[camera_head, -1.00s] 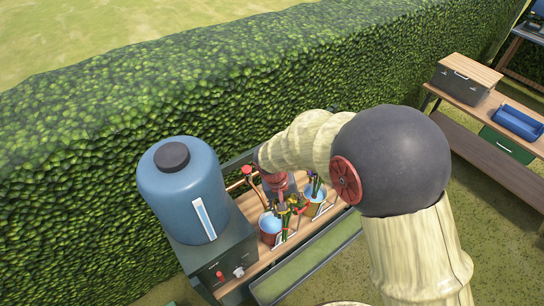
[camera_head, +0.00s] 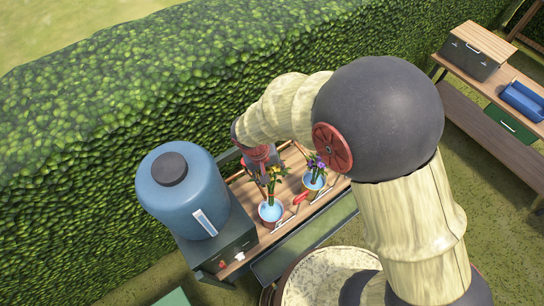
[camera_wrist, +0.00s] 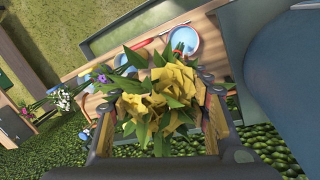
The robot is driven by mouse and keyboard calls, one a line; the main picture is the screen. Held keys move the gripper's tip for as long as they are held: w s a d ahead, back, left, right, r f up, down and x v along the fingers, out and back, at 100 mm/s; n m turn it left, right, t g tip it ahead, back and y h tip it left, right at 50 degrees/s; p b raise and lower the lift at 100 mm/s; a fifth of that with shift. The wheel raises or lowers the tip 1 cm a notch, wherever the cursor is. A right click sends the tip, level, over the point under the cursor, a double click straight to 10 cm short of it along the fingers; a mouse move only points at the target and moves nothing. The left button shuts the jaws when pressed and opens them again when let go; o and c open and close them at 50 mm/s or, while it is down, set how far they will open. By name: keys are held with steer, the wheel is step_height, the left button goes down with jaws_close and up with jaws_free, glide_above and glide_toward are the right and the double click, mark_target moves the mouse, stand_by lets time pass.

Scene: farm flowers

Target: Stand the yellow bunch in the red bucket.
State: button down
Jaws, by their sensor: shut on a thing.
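The red bucket (camera_head: 270,223) stands on the wooden bench beside the blue tank, with pale blue water showing inside. The yellow bunch (camera_head: 275,174) is upright above it, its green stems reaching down over the bucket's mouth. I cannot tell how deep the stem ends are. My gripper is shut on the yellow bunch; in the wrist view the yellow blooms (camera_wrist: 165,88) fill the space between my fingers (camera_wrist: 160,112). The red bucket's water also shows in the wrist view (camera_wrist: 190,36), just beyond the blooms. My arm partly hides the bench behind.
A second bucket (camera_head: 313,183) holding purple flowers (camera_head: 316,164) stands to the right. A red-handled tool (camera_head: 301,198) lies between the buckets. The large blue tank (camera_head: 183,205) stands close on the left. A hedge (camera_head: 100,150) runs behind the bench.

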mark_target(272, 199)
steer(key=shift+w+f, duration=0.1)
steer(key=shift+w, duration=0.2)
steer(key=shift+s+f+b, duration=0.25)
steer(key=shift+f+b, duration=0.2)
steer(key=shift+f, duration=0.2)
steer(key=shift+w+f+b, duration=0.2)
steer(key=shift+f+b, duration=0.15)
steer(key=shift+f, duration=0.35)
steer(key=shift+a+b+x, duration=0.2)
steer(key=shift+b+x, duration=0.3)
steer(key=shift+x, duration=0.4)
steer(key=shift+a+b+x, duration=0.15)
steer(key=shift+b+x, duration=0.35)
steer(key=shift+x, duration=0.35)
steer(key=shift+s+a+f+b+x, duration=0.2)
steer(key=shift+a+b+x, duration=0.35)
steer(key=shift+b+x, duration=1.9)
steer(key=shift+s+a+f+b+x, duration=0.15)
steer(key=shift+a+b+x, duration=0.4)
steer(key=shift+b+x, duration=1.9)
steer(key=shift+s+a+f+b+x, duration=0.15)
steer(key=shift+a+b+x, duration=0.4)
steer(key=shift+b+x, duration=1.9)
steer(key=shift+d+f+p, duration=0.1)
steer(key=shift+f+p, duration=0.35)
steer(key=shift+p, duration=0.15)
steer(key=c, duration=0.8)
jaws_free()
